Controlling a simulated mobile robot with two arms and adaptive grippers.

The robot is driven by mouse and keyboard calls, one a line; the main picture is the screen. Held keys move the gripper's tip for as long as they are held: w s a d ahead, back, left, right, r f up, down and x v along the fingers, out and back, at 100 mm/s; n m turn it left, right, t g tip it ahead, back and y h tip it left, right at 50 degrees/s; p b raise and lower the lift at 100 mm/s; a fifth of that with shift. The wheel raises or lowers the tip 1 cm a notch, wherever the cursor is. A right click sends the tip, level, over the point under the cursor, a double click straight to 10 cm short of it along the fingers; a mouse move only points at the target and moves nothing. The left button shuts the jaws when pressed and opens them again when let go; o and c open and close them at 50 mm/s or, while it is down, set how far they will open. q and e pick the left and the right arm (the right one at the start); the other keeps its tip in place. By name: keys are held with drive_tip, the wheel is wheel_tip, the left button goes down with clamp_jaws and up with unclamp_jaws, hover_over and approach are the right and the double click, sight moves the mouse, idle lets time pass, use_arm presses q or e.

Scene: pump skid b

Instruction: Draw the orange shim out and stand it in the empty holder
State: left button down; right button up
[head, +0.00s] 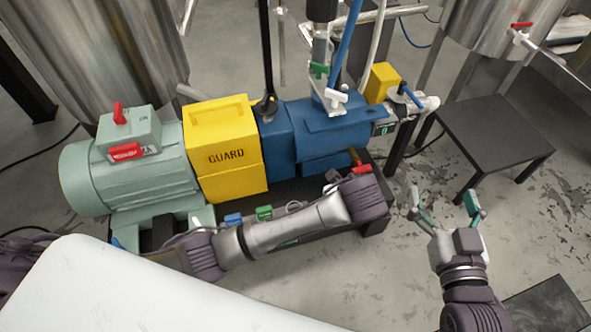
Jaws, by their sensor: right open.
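My right gripper (443,198) is open and empty, its two teal-padded fingers spread over the floor to the right of the pump skid. My left arm crosses in front of the skid, and its end lies by the skid's right end. Its fingers cannot be made out there. A small orange-brown piece (354,156) shows just above that arm end, with a red piece (362,169) below it. I cannot tell surely which is the orange shim. A blue piece (233,219) and a green piece (264,212) sit at the skid's front edge. The empty holder cannot be made out.
A green motor (125,175), a yellow guard (222,150) and a blue pump (335,128) stand in a row on the dark skid. A black low table (494,130) stands at the right. Steel tanks stand behind. Open floor lies around my right gripper.

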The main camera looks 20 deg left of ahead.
use_arm(q)
drive_tip(key=w+a+f+n+g+p, duration=0.1)
drive_tip(key=a+n+g+p, duration=0.3)
drive_tip(key=a, duration=1.3)
drive_tip(key=f+n+g, duration=0.1)
drive_tip(key=n+g, duration=0.1)
drive_tip(key=n, duration=0.2)
drive_tip(key=shift+g+y, duration=0.3)
drive_tip(key=shift+g, duration=0.1)
use_arm(e)
drive_tip(key=s+d+f+g+h, duration=0.3)
drive_tip(key=s+d+f+g, duration=0.1)
drive_tip(key=s+f+g, duration=0.6)
drive_tip(key=shift+s+d+f+g, duration=0.3)
drive_tip(key=shift+s+d+f, duration=0.15)
drive_tip(key=shift+f, duration=0.4)
drive_tip(key=shift+s, duration=0.15)
